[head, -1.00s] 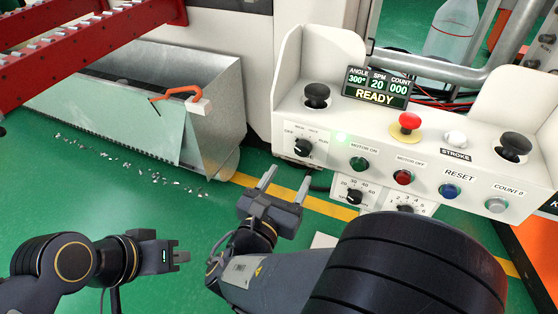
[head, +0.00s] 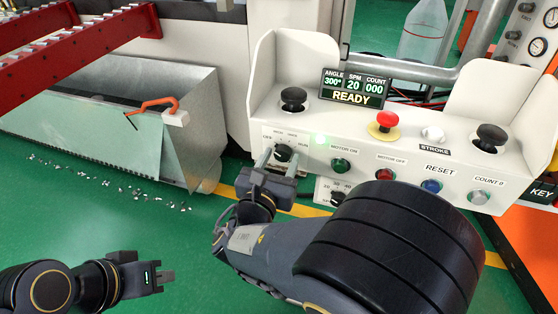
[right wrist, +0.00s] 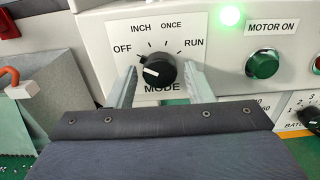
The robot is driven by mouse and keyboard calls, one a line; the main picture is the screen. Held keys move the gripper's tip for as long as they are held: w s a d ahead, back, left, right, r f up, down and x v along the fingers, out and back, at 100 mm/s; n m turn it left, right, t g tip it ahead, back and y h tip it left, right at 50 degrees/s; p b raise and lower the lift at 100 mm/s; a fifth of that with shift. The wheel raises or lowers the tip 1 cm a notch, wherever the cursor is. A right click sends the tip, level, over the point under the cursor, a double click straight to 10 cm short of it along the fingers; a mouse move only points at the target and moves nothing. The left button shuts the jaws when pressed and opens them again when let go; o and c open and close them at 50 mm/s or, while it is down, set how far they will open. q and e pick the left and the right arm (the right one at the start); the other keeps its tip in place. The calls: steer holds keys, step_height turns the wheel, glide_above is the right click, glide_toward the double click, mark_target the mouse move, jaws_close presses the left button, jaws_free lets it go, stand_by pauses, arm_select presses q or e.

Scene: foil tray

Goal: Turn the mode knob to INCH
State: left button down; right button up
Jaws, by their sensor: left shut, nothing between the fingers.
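The black mode knob (right wrist: 158,70) sits on the white control panel, under the labels OFF, INCH, ONCE and RUN; its white mark points left, toward OFF. It also shows in the head view (head: 284,152). My right gripper (right wrist: 163,72) is open, with one finger on each side of the knob. I see gaps between the fingers and the knob, so it does not look gripped. My left gripper (head: 166,277) is shut and empty over the green floor at the lower left.
Right of the knob are the green MOTOR ON button (head: 341,166), the red MOTOR OFF button (head: 385,174) and a red mushroom button (head: 387,120). A black palm button (head: 293,98) stands above. The display (head: 353,87) reads READY. A metal bin (head: 190,110) stands at left.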

steer(key=c, duration=0.7)
steer(key=m+b, duration=0.2)
steer(key=m, duration=0.1)
steer(key=m+b, duration=0.1)
steer(key=b, duration=0.1)
steer(key=shift+f+m, duration=0.25)
steer(key=shift+m, duration=0.15)
steer(key=shift+r+m+b, duration=0.15)
steer(key=shift+m+b, duration=1.1)
steer(key=shift+m, duration=0.25)
steer(key=o, duration=1)
steer(key=shift+r, duration=0.1)
